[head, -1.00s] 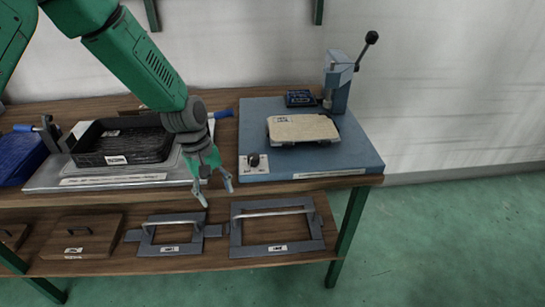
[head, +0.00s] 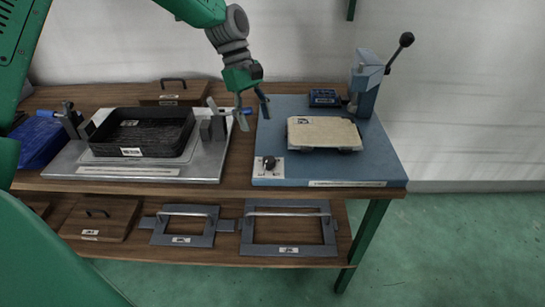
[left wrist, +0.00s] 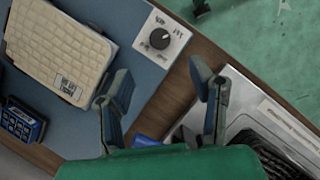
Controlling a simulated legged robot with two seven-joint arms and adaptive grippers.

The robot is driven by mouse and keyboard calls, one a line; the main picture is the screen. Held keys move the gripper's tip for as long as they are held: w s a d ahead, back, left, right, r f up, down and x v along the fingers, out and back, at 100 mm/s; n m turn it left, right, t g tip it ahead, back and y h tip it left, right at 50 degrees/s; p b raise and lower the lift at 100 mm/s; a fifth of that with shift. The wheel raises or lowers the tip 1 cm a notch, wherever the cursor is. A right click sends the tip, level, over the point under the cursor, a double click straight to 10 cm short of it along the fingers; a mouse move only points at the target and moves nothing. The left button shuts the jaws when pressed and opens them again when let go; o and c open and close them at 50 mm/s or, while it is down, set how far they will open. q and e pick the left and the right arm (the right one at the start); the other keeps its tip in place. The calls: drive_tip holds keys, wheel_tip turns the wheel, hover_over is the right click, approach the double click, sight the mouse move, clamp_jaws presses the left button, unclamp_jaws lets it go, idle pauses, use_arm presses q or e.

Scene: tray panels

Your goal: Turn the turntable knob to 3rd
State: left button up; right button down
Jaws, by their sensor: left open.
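The dark round knob (head: 269,162) stands on a white label plate at the front left corner of the blue base (head: 375,155). The left wrist view shows the knob (left wrist: 159,38) at the top, with markings on its plate too small to read. A cream panel (head: 325,133) lies on the blue base behind and to the right of the knob. My left gripper (head: 254,112) is open and empty above the gap between the blue base and the grey fixture, behind the knob. Its fingers (left wrist: 160,90) point toward the knob's side, apart from it. My right gripper is not in view.
A black tray (head: 186,150) sits in a grey metal fixture (head: 75,163) to the left. A lever press (head: 366,85) and a small blue box (head: 325,97) stand at the back of the blue base. Handled frames (head: 290,249) lie on the lower shelf.

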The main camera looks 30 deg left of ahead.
sight(268, 158)
use_arm(q)
drive_tip(key=b+x, duration=0.1)
drive_tip(key=x, duration=1)
drive_tip(key=shift+d+f+b, duration=0.1)
drive_tip(key=shift+b, duration=0.25)
clamp_jaws()
